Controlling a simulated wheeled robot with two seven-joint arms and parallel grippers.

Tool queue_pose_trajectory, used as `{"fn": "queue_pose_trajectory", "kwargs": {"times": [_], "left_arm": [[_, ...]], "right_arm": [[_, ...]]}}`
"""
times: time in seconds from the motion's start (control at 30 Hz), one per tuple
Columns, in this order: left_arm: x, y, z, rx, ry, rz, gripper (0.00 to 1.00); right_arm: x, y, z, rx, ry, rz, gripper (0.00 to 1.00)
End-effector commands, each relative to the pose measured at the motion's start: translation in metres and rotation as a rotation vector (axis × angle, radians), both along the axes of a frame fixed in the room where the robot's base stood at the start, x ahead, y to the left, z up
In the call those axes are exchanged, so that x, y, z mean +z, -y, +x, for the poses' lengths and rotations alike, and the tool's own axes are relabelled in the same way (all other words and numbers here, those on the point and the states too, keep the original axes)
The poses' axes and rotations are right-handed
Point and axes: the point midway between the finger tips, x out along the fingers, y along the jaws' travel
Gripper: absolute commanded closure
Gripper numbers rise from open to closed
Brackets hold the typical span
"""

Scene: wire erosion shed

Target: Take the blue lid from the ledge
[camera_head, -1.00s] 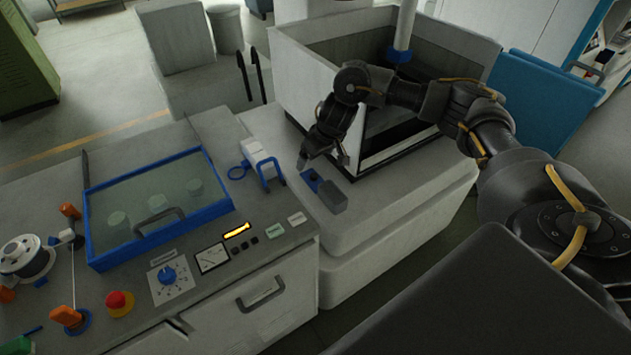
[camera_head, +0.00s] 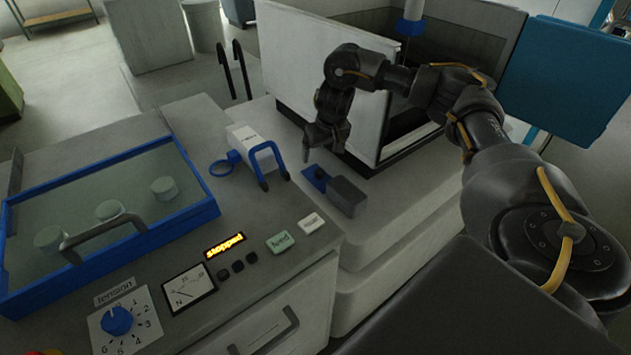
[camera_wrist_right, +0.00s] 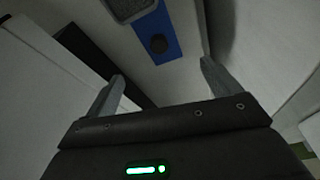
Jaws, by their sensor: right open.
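The blue lid (camera_head: 316,177) lies flat on the pale ledge (camera_head: 385,205) in front of the white tank. It is a small blue plate with a dark round knob, and it also shows in the right wrist view (camera_wrist_right: 172,48). A grey block (camera_head: 347,196) adjoins it; I cannot tell whether they are joined. My right gripper (camera_head: 324,148) is open and empty, pointing down just above and behind the lid. In the right wrist view its two fingers (camera_wrist_right: 162,84) stand apart, with the lid beyond them. My left gripper is not in view.
The tank wall (camera_head: 325,75) rises close behind my right gripper. A white box with a blue handle (camera_head: 267,158) stands left of the lid. A blue-framed glass cover (camera_head: 110,215) and a control panel with a tension dial (camera_head: 117,320) lie further left.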

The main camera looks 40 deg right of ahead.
Motion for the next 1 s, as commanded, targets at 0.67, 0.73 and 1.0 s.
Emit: {"fn": "queue_pose_trajectory", "kwargs": {"times": [0.67, 0.73, 1.0], "left_arm": [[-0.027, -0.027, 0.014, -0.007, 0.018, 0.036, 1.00], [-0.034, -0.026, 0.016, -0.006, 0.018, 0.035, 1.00], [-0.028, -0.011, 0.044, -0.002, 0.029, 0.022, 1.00]], "right_arm": [[-0.063, 0.002, 0.014, 0.001, -0.003, 0.000, 0.11], [-0.076, 0.001, 0.016, -0.001, -0.004, 0.001, 0.11], [-0.102, 0.000, 0.023, 0.001, -0.002, -0.001, 0.11]]}}
